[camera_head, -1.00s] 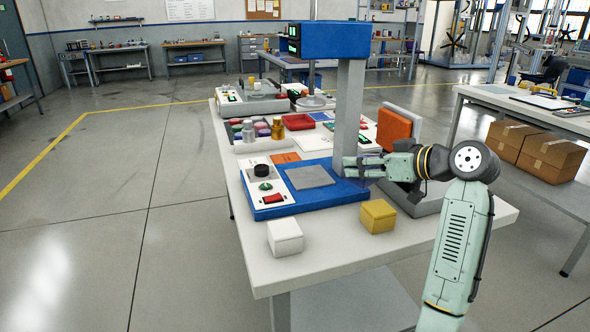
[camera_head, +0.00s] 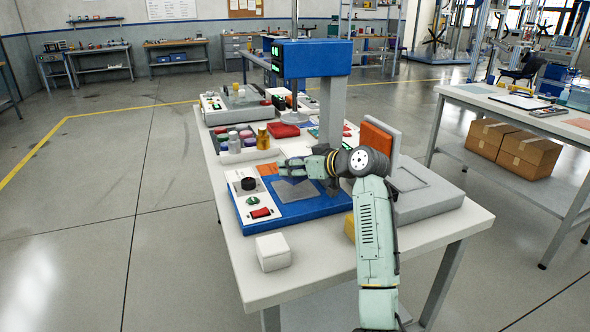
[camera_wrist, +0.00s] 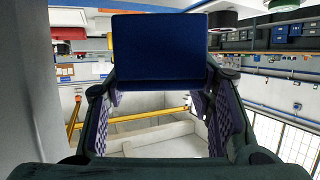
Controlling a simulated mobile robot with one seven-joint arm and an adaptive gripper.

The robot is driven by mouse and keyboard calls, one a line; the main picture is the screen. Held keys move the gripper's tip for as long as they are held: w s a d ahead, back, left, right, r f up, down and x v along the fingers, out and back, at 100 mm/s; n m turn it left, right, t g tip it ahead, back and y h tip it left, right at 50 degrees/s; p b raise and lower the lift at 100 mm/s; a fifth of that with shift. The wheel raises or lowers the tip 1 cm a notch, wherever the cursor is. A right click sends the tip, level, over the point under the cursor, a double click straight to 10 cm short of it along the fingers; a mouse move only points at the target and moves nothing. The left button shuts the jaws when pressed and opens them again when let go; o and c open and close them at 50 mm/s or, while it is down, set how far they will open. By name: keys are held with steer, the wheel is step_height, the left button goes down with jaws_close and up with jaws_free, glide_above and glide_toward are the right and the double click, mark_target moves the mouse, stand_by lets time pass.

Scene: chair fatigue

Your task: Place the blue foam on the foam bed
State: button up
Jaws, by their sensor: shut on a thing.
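My gripper (camera_head: 284,168) is shut on the blue foam (camera_wrist: 160,50), which spans between the two fingertips in the wrist view. In the head view the foam is hard to tell from the fingers and the blue base. The gripper is above the back part of a flat grey pad (camera_head: 297,192), which looks like the foam bed. This pad lies on the blue base (camera_head: 276,215) of the test machine, and its surface looks bare. I cannot tell the exact height of the foam above it.
The machine's grey column (camera_head: 333,105) and blue head (camera_head: 315,58) stand behind my gripper. A control panel (camera_head: 250,190) is left of the pad. A white block (camera_head: 272,251) sits in front, and a yellow block (camera_head: 349,228) is partly behind my arm. An orange pad (camera_head: 376,140) stands right.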

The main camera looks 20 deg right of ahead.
steer(key=shift+f+p, duration=0.35)
steer(key=shift+f, duration=1.2)
steer(key=o, duration=1.2)
steer(key=shift+r, duration=0.2)
steer(key=b+v, duration=0.3)
steer(key=v, duration=0.9)
